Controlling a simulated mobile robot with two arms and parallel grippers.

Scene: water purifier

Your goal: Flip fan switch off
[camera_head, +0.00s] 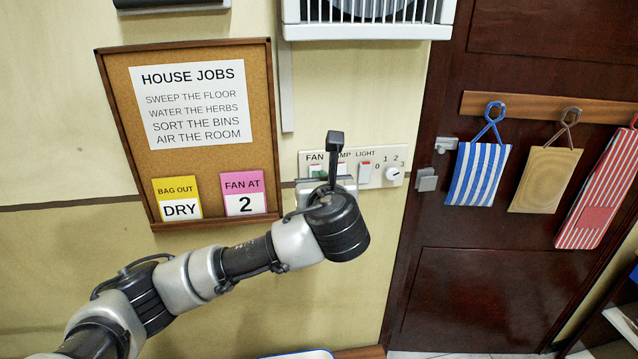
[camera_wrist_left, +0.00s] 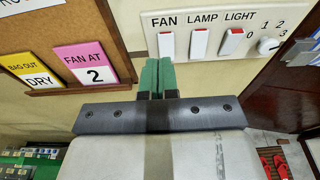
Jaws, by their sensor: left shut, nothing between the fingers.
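The white switch panel (camera_head: 378,180) is on the wall beside the door, with switches labelled FAN, LAMP and LIGHT and a dial. The fan switch (camera_wrist_left: 166,46) is a white rocker with red along its top, at the panel's left end in the left wrist view. My left gripper (camera_wrist_left: 157,66) has green fingers, shut and empty. Their tips appear just below the fan switch in that view; I cannot tell whether they touch it. In the head view my wrist partly covers the panel's left end. My right gripper is not in view.
The lamp switch (camera_wrist_left: 199,43) and light switch (camera_wrist_left: 231,41) sit close to the right, then the dial (camera_head: 393,174). A corkboard (camera_head: 118,95) hangs left of the panel. A white fan housing (camera_head: 368,30) is above. Cloth items hang on the brown door (camera_head: 495,285) at right.

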